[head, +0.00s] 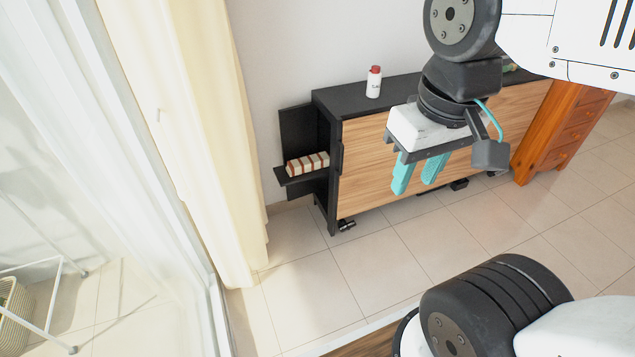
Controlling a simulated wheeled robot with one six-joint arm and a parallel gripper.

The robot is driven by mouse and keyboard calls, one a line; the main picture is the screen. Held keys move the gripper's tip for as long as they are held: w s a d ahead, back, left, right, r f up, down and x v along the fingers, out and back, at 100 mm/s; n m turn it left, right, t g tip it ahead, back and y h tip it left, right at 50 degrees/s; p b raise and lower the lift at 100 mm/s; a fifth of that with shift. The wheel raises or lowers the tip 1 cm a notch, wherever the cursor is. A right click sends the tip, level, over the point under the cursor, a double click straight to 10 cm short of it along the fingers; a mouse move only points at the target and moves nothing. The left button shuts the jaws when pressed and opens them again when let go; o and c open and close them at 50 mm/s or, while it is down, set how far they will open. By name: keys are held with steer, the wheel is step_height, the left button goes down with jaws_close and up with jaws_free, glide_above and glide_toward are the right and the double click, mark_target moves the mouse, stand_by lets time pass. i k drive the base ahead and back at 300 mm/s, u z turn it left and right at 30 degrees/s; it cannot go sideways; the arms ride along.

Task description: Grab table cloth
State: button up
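A small cream and red striped bundle (308,164) lies on a black side shelf at the left end of the cabinet. It looks like a folded cloth, but it is too small to be sure it is the table cloth. My gripper (414,186) hangs in front of the cabinet, to the right of the bundle and well apart from it. Its two teal fingers point down with a gap between them, and nothing shows between them.
The wood-fronted cabinet (400,150) has a black top with a white, red-capped bottle (374,82). A cream curtain (205,130) and glass door stand left of the shelf. An orange-brown drawer unit (565,130) stands right. The tiled floor (320,290) before the shelf is clear.

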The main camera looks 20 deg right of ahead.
mark_target(316, 161)
steer(key=u, duration=0.15)
steer(key=k, duration=0.3)
steer(key=z, duration=1.2)
steer(key=i, duration=1.45)
steer(key=u, duration=1.15)
steer(key=i, duration=1.05)
steer(key=u, duration=0.3)
